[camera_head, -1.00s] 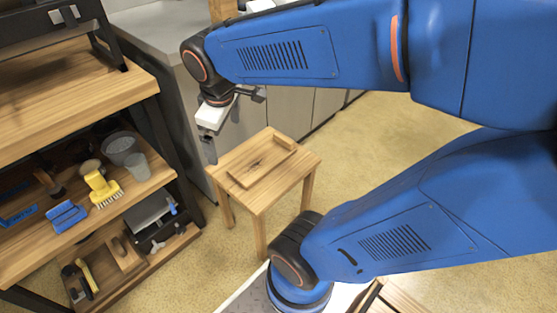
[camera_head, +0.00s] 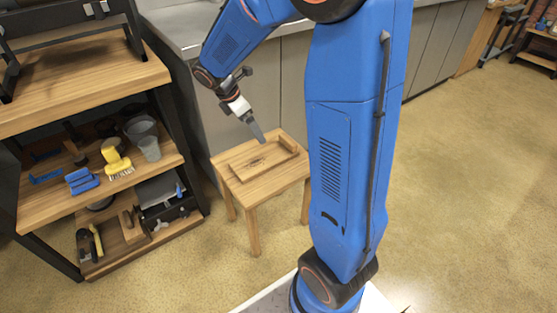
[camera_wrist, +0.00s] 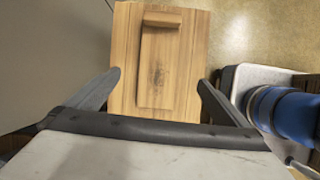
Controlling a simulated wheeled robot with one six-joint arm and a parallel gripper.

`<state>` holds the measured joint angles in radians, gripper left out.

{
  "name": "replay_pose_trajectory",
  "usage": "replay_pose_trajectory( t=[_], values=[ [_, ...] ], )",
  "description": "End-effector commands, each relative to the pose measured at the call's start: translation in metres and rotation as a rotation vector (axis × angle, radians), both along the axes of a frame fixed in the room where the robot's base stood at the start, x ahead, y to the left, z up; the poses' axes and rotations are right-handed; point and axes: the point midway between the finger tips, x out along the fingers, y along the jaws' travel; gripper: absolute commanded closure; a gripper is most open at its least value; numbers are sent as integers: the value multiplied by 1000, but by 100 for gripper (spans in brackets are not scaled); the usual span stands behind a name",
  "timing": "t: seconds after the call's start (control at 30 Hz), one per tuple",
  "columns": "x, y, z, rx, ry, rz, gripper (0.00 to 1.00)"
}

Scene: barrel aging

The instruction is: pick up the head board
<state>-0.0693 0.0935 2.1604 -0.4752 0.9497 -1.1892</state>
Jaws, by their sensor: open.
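The head board (camera_head: 262,171) is a flat wooden board with a dark mark and a raised wooden strip at one end. It lies on a small wooden stool (camera_head: 228,160). In the wrist view the board (camera_wrist: 155,75) is between the open fingers in the picture, with its strip (camera_wrist: 162,18) at the far end. My gripper (camera_head: 259,138) is open and empty above the stool, pointing down at a tilt, apart from the board. Both dark fingers of my gripper (camera_wrist: 159,79) show in the wrist view.
A wooden shelf unit (camera_head: 85,100) at the left holds a yellow brush (camera_head: 116,156), a blue brush (camera_head: 82,181) and grey cups (camera_head: 149,149). A grey cabinet (camera_head: 295,85) stands behind the stool.

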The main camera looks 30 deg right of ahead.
Motion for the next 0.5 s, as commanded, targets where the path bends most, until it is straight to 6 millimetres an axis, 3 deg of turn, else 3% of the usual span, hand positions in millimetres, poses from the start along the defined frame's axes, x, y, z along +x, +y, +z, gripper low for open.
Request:
replay_pose_trajectory(
  t=[0.27, 0.5],
  values=[
    [9, -6, -21, -14, 32, 48, 0],
    [9, -22, -59, -13, 32, 47, 0]
  ],
)
